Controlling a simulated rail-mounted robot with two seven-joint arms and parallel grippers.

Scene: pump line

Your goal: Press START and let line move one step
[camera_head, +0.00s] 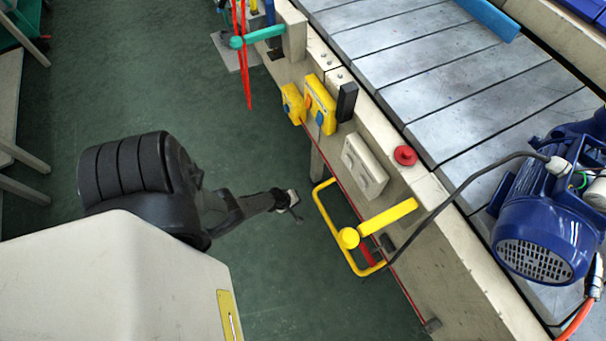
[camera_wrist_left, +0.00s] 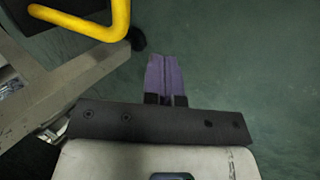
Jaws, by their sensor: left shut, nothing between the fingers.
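Two yellow control boxes, a larger one (camera_head: 320,103) and a smaller one (camera_head: 292,103), are fixed to the near side of the line; small blue and orange parts show on them. A red round button (camera_head: 405,155) sits on the side rail. No START label can be read. The conveyor (camera_head: 430,60) has grey slats. My left gripper (camera_head: 291,199) hangs over the floor, left of the line and apart from boxes and button. In the left wrist view its purple fingers (camera_wrist_left: 164,77) are together and empty. My right gripper is not in view.
A yellow tubular handle (camera_head: 345,238) juts out from the line near my left gripper; yellow tube (camera_wrist_left: 95,27) also shows in the left wrist view. A blue motor pump (camera_head: 540,225) with a cable stands on the slats. Green floor (camera_head: 270,270) is clear.

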